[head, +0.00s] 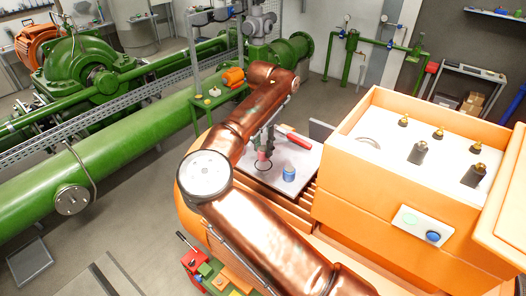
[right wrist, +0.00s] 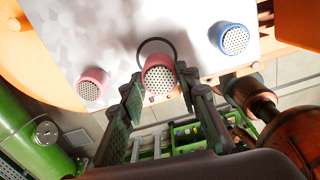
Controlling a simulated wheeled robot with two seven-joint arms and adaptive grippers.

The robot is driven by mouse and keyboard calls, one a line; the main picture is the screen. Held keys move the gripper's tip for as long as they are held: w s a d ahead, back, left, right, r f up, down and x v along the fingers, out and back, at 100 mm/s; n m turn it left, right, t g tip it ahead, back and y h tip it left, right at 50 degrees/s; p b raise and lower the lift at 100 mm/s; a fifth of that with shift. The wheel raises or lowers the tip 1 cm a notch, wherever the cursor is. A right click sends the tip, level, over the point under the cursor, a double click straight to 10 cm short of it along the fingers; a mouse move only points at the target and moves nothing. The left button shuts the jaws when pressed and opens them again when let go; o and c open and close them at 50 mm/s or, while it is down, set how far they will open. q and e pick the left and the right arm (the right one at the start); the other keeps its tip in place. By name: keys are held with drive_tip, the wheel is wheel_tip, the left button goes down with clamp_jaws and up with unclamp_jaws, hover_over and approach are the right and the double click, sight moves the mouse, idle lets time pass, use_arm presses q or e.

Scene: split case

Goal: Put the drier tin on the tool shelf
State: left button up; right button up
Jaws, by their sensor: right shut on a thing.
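My right gripper (head: 265,146) is shut on a pink tin (head: 262,155), above or on the pale grey board (head: 303,156). In the right wrist view, the pink tin (right wrist: 160,78) with a perforated end sits between the fingertips (right wrist: 158,90). A second pink tin (right wrist: 92,85) is to its left, and a blue tin (right wrist: 233,38) is to its right. The blue tin also shows in the head view (head: 289,174). No label marks which tin is the drier one, and I cannot tell which surface is the tool shelf. My left gripper is not in view.
A thin black ring (head: 257,166) lies by the held tin. A red-handled tool (head: 293,135) lies at the board's back. The orange case (head: 352,185) stands to the right. A green stand (head: 205,103) with small coloured objects is behind. Large green pipes run along the left.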

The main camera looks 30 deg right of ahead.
sight(263, 148)
drive_tip(key=shift+w+d+f, duration=0.15)
drive_tip(key=shift+w+f, duration=0.1)
drive_tip(key=shift+f, duration=0.1)
wheel_tip(263, 148, down, 3)
drive_tip(key=shift+r+p, duration=0.2)
drive_tip(key=shift+p, duration=0.4)
drive_tip(key=shift+f, duration=0.2)
drive_tip(key=shift+f+b, duration=0.2)
drive_tip(key=shift+b, duration=0.1)
drive_tip(key=o, duration=1.1)
drive_tip(key=shift+o, duration=0.2)
